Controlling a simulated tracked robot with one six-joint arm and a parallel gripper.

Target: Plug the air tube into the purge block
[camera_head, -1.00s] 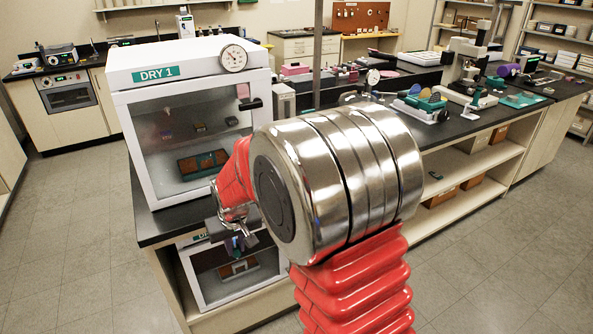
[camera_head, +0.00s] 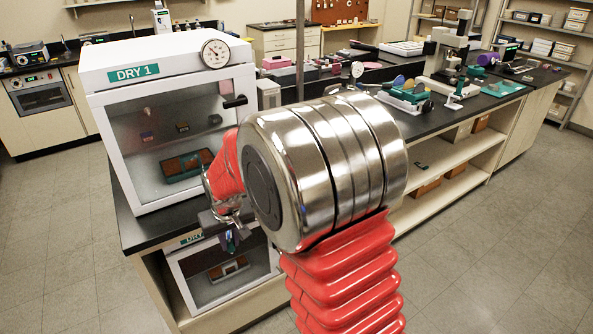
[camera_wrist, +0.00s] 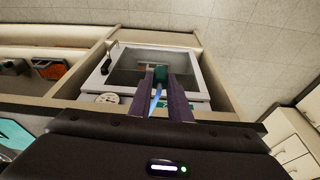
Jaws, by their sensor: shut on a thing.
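My gripper (camera_head: 230,238) is in front of the lower right part of the DRY 1 cabinet, partly hidden by my arm in the head view. In the wrist view my gripper (camera_wrist: 161,85) has its two dark fingers shut on a small piece with a teal end (camera_wrist: 160,74). A thin blue length (camera_wrist: 155,100), which looks like the air tube, runs back between the fingers. The piece points toward a white glass-fronted cabinet (camera_wrist: 205,95); I cannot tell the gap between them. I cannot make out the purge block in either view.
The DRY 1 cabinet (camera_head: 100,95) has a dial gauge (camera_head: 216,54) and a dark handle (camera_head: 235,101). A second cabinet (camera_head: 187,287) stands below the black bench top. A long bench (camera_head: 470,110) with instruments runs right. The floor (camera_head: 480,270) is clear there.

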